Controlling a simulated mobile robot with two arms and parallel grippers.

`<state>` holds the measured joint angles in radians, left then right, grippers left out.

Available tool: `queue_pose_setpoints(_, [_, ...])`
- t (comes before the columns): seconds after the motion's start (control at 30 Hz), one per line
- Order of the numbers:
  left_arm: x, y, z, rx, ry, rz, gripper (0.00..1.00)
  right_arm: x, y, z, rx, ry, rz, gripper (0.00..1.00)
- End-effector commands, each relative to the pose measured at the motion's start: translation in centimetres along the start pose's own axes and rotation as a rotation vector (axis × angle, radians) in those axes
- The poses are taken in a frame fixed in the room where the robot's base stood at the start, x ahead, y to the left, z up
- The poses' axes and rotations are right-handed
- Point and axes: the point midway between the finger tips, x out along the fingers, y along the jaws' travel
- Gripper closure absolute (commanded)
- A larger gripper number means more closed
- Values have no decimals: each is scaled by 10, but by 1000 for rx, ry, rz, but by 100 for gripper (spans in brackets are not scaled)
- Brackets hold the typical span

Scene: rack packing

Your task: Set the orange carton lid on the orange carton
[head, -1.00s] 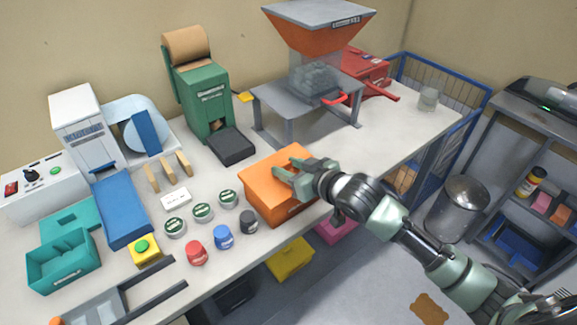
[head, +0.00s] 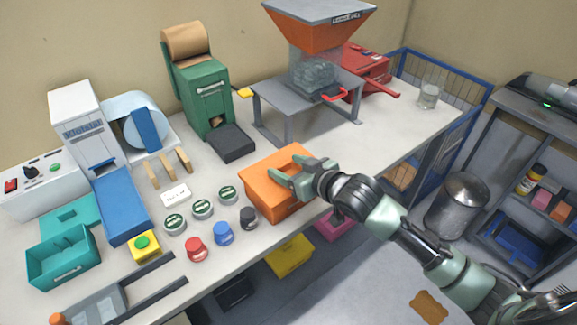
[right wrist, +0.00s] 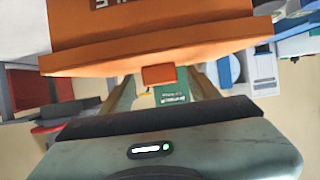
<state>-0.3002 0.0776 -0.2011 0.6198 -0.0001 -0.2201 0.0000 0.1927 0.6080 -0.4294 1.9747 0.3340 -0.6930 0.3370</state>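The orange carton (head: 291,207) stands on the bench, right of the middle. The orange carton lid (head: 262,171) lies on top of it and looks level. In the right wrist view, which is upside down, the lid's rim (right wrist: 160,50) overhangs the carton wall (right wrist: 150,12). A small orange knob (right wrist: 158,75) on the lid shows between my fingers. My right gripper (head: 285,170) is over the lid, its fingers spread on either side of the knob with gaps visible. My left gripper is out of view.
Green-labelled round tins (head: 202,208) and red, blue and dark small jars (head: 223,233) stand left of the carton. A grey stand with a hopper (head: 310,85) is behind it. The bench to the carton's right is clear.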

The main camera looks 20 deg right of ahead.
Motion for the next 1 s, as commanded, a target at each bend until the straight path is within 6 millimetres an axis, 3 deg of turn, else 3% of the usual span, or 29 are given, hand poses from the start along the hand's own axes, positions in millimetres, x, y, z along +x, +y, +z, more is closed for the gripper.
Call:
queue_pose_setpoints(0.3, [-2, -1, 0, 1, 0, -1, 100, -8, 0, -13, -2, 2, 1, 39])
queue_pose_setpoints(0.7, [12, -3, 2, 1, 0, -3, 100, -93, 0, -9, -3, -2, 0, 39])
queue_pose_setpoints(1.0, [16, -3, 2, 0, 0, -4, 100, -124, 0, -11, 1, -1, 0, 39])
